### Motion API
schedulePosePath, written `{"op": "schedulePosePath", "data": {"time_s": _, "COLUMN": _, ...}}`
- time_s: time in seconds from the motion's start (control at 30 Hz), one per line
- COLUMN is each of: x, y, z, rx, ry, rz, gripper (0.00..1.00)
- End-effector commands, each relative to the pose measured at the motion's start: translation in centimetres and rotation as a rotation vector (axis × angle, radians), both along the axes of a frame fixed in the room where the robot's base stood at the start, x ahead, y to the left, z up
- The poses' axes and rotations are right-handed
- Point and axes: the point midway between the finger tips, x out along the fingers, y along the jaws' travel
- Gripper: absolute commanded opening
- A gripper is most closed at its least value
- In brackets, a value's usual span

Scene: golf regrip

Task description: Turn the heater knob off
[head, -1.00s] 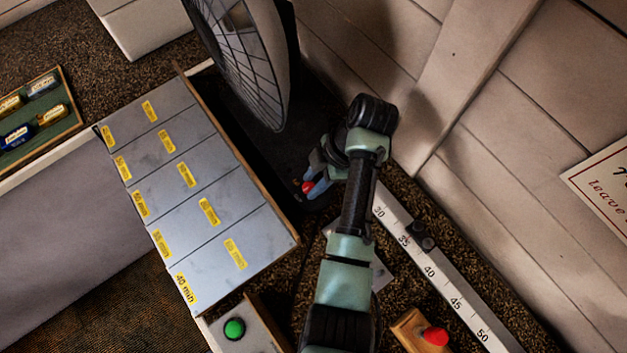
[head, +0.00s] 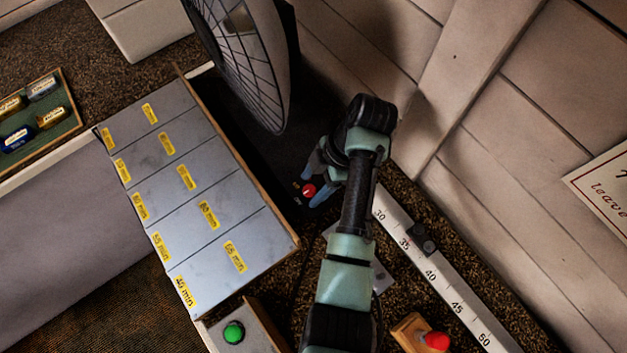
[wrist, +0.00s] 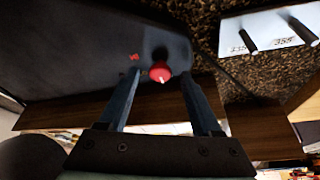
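The heater (head: 240,60) has a round grilled face and stands on a dark base. Its red knob (head: 308,190) sits on the near end of that base. In the wrist view the red knob (wrist: 160,72) carries a white pointer mark and lies just ahead of the fingertips. A small red mark (wrist: 134,57) is on the base left of the knob. My gripper (head: 316,177) is at the knob with its two blue fingers apart, one on each side. In the wrist view my gripper (wrist: 160,78) is open, and nothing shows held between the fingers.
A grey compartment tray (head: 190,190) with yellow minute labels stands left of the heater base. A ruler (head: 440,275) with a black slider lies to the right. A green button (head: 233,331) and a red button (head: 436,340) are at the front. A wall rises on the right.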

Motion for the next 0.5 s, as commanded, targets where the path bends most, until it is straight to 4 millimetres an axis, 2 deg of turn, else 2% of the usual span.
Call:
{"op": "schedulePosePath", "data": {"time_s": 0.27, "x": 0.2, "y": -0.4, "z": 0.9, "rx": 0.0, "ry": -0.003, "rz": -0.002, "gripper": 0.66}}
{"op": "schedulePosePath", "data": {"time_s": 0.37, "x": 0.4, "y": -1.1, "z": 2.4, "rx": -0.001, "ry": -0.005, "rz": -0.003, "gripper": 0.66}}
{"op": "schedulePosePath", "data": {"time_s": 0.5, "x": 0.6, "y": -2.3, "z": 6.1, "rx": -0.001, "ry": -0.001, "rz": -0.004, "gripper": 0.66}}
